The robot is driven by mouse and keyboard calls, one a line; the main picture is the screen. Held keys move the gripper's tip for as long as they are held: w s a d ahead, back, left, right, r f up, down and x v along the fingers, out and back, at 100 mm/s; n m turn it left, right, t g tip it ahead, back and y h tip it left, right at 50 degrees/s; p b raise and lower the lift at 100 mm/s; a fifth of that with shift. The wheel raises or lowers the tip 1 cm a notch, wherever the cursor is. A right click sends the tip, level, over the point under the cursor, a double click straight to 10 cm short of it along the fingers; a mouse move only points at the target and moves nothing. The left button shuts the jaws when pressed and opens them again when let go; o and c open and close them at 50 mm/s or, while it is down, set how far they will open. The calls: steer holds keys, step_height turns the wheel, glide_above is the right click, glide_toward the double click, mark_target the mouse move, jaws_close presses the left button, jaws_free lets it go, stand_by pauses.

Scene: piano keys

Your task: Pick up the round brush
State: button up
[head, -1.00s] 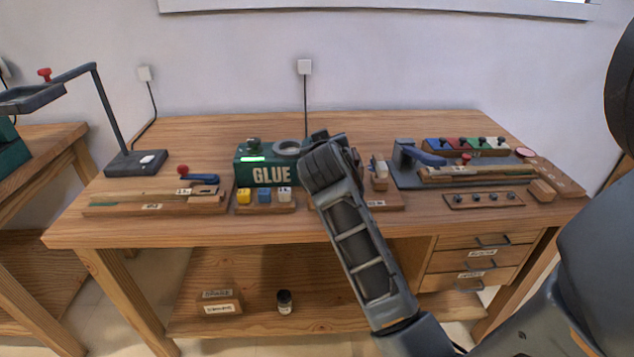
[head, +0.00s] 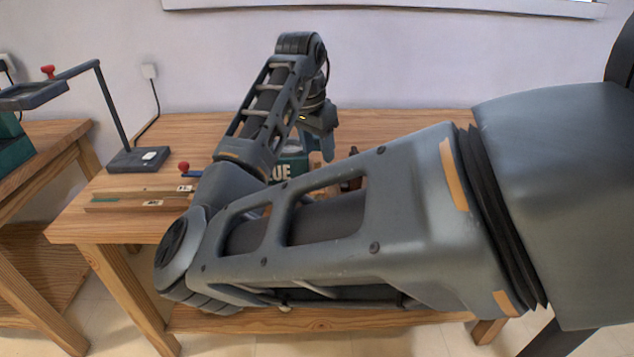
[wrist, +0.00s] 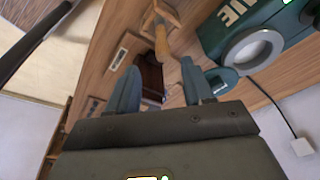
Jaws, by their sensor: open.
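I cannot clearly make out the round brush in any view. In the wrist view, a light wooden handle-like piece (wrist: 161,40) and a dark brown block (wrist: 151,76) lie beyond and between my fingers; I cannot tell whether either is part of the brush. My gripper (wrist: 158,66) is open and points down at the bench, with nothing visibly held. In the head view my gripper (head: 325,146) is above the bench beside the green glue machine (head: 292,166), mostly screened by my own arm.
The glue machine's housing and pale ring (wrist: 252,50) are close to the right finger in the wrist view. A lamp-like stand (head: 136,160) is at the bench's left. My arm hides the bench's middle and right. The bench's left front (head: 85,228) is clear.

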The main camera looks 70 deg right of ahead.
mark_target(316, 162)
steer(key=shift+w+a+y, duration=0.4)
steer(key=shift+a, duration=0.15)
steer(key=shift+f, duration=0.3)
steer(key=shift+s+d+f, duration=0.1)
steer(key=shift+d+f, duration=0.2)
steer(key=shift+f, duration=0.8)
steer(key=shift+s+d+f, duration=0.1)
steer(key=shift+d+f, duration=0.15)
steer(key=shift+f, duration=0.9)
steer(key=shift+d+f, duration=0.3)
steer(key=shift+f, duration=0.8)
steer(key=shift+c, duration=0.5)
jaws_close()
